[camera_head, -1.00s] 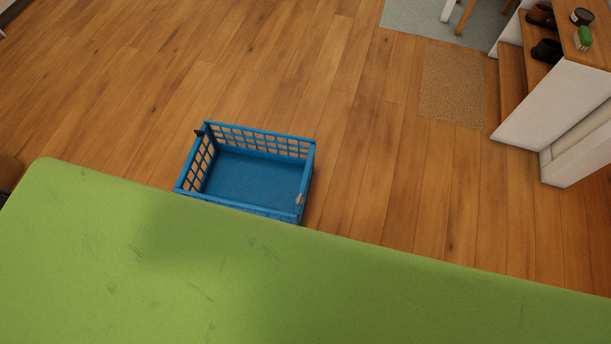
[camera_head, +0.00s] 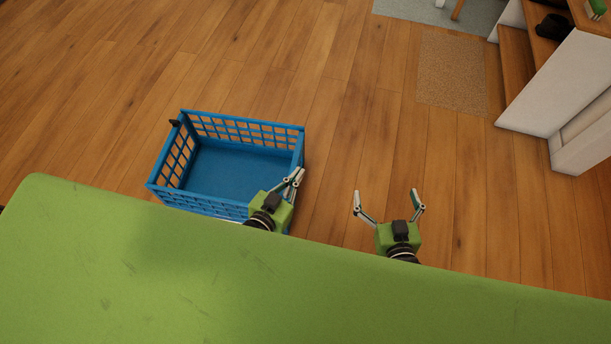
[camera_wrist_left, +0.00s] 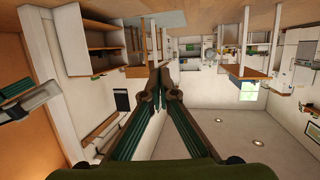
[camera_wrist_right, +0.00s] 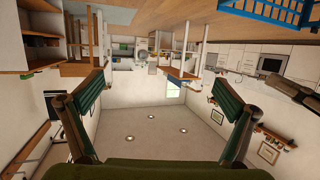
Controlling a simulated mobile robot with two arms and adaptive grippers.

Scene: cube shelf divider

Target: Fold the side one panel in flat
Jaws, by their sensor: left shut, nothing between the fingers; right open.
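A blue lattice crate (camera_head: 235,165) stands open and empty on the wooden floor, its walls upright. Its left short side panel (camera_head: 176,157) shows lattice holes and a small dark piece at its far top corner. Its right short side panel (camera_head: 299,150) is seen nearly edge-on, and its near end is partly hidden by my left gripper. I cannot tell which panel is side one. My left gripper (camera_head: 297,175) is shut and empty at the crate's near right corner; contact is unclear. My right gripper (camera_head: 387,194) is open and empty, right of the crate. The crate's edge shows in the right wrist view (camera_wrist_right: 278,10).
Wooden floor is clear behind and right of the crate. A brown mat (camera_head: 452,72) lies at the upper right. A white shelf unit (camera_head: 552,85) with dark shoes stands at the right edge. A grey rug (camera_head: 440,12) lies at the top.

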